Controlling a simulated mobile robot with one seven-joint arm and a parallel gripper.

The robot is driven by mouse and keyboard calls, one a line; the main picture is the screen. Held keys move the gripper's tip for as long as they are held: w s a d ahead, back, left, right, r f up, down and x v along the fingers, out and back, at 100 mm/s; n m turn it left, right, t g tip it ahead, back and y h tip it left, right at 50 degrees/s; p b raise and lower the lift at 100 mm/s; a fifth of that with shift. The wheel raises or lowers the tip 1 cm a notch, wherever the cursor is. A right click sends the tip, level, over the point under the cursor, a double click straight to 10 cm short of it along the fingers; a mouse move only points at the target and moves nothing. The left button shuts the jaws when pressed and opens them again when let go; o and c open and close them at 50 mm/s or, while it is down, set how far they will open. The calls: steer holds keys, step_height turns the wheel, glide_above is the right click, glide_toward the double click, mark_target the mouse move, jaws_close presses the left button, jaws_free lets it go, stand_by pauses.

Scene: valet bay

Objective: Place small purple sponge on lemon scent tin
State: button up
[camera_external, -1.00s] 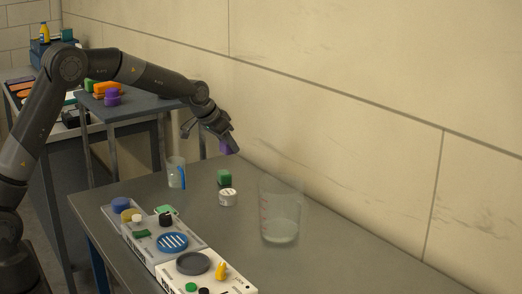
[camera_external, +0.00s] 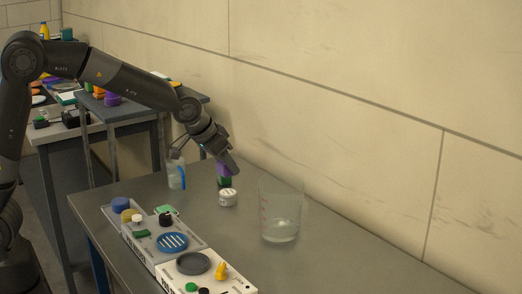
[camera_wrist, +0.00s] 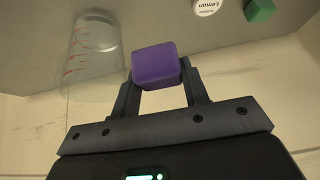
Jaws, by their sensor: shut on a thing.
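My gripper (camera_wrist: 163,88) is shut on the small purple sponge (camera_wrist: 155,64) and holds it above the table. In the external view the purple sponge (camera_external: 223,169) shows at the fingertips, just above a green block (camera_external: 224,183) in the picture. I cannot tell whether they touch. The lemon scent tin (camera_external: 228,198), round and white, stands upright on the table in front of the green block. In the wrist view the tin (camera_wrist: 207,6), with "Lemon" lettering, is cut off by the top edge, with the green block (camera_wrist: 260,10) to its right. The tin's top looks bare.
A large clear beaker (camera_external: 281,215) stands right of the tin. A smaller clear container with a blue part (camera_external: 176,176) stands to the left. A control panel (camera_external: 168,245) with knobs lies at the table's front. The wall (camera_external: 350,130) runs behind the table.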

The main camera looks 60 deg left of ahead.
glide_above(234, 190)
steer(key=s, duration=0.2)
step_height(234, 190, down, 6)
steer(key=shift+f, duration=2.3)
steer(key=shift+f, duration=0.2)
steer(key=o, duration=0.9)
steer(key=shift+o, duration=0.2)
steer(key=shift+r, duration=0.1)
